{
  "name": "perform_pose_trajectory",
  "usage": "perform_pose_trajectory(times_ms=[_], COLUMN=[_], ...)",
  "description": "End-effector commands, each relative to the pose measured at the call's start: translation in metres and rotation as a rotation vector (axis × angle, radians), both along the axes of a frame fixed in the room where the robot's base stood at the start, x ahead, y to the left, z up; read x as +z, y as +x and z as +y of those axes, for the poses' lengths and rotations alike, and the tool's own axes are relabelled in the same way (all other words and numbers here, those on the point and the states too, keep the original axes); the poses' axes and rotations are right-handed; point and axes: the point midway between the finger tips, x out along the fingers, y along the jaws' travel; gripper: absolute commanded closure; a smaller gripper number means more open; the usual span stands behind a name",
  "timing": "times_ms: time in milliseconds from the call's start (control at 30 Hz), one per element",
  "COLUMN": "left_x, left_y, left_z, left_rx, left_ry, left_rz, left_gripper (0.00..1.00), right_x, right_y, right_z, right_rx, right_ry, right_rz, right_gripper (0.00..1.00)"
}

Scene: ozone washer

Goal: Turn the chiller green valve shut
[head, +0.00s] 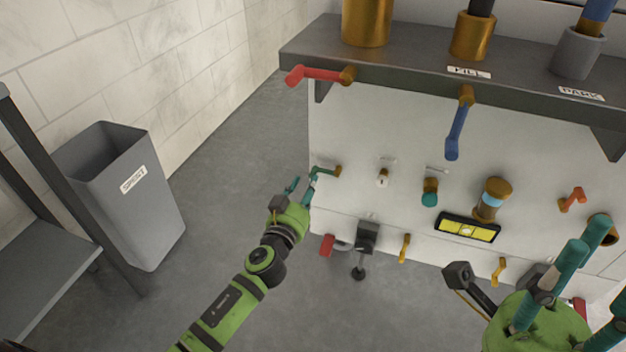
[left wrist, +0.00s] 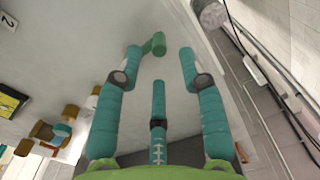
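The green valve (head: 326,171) is a small handle on a brass stem at the left side of the white panel. In the left wrist view its green handle (left wrist: 155,44) shows near the fingertips, closest to the left finger. My left gripper (head: 302,184) is at the handle's left end in the head view. In the left wrist view my left gripper (left wrist: 160,56) has its teal fingers spread apart and nothing between them. I cannot tell whether a finger touches the handle. My right gripper (head: 606,268) is at the lower right, with its fingers spread and empty.
A red handle (head: 318,74) and a blue handle (head: 456,132) hang from the dark shelf (head: 410,73) above. A yellow display (head: 467,230) and several small valves are on the panel. A grey bin (head: 130,200) stands at left. Open floor lies between.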

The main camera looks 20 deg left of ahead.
Motion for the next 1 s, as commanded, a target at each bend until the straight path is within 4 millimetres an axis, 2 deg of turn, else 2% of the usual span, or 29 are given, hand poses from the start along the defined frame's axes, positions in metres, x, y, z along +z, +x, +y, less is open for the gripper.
perform_pose_trajectory(times_ms=[100,300,467,700,733,767,800,833,1000], left_x=[0.0,-0.001,-0.001,-0.001,-0.001,-0.001,-0.001,-0.001,-0.001], left_y=[0.02,0.045,0.053,0.054,0.054,0.054,0.054,0.054,0.054], left_z=[0.0,-0.001,-0.001,-0.001,-0.001,-0.001,-0.001,-0.001,-0.001], left_rx=[0.0,0.0,0.001,0.001,0.001,0.0,0.0,0.0,0.002], left_ry=[0.001,0.001,0.0,0.0,0.0,0.0,0.0,0.0,0.0], left_rz=[-0.002,0.001,0.003,0.003,0.003,0.003,0.003,0.003,0.004], left_gripper=[0.6,0.6,0.6,0.6,0.64,0.76,0.92,1.0,1.0], right_x=[0.0,0.003,0.005,0.006,0.006,0.006,0.006,0.006,0.006], right_y=[0.001,0.004,0.004,0.004,0.004,0.004,0.004,0.004,0.004], right_z=[0.0,0.001,0.002,0.002,0.002,0.002,0.002,0.002,0.002], right_rx=[-0.001,-0.003,-0.003,-0.003,-0.003,-0.003,-0.003,-0.003,-0.002], right_ry=[-0.001,-0.004,-0.005,-0.006,-0.006,-0.006,-0.006,-0.006,-0.006], right_rz=[-0.014,-0.033,-0.041,-0.043,-0.043,-0.043,-0.043,-0.043,-0.043], right_gripper=[0.6,0.6,0.6,0.6,0.6,0.6,0.6,0.6,0.6])
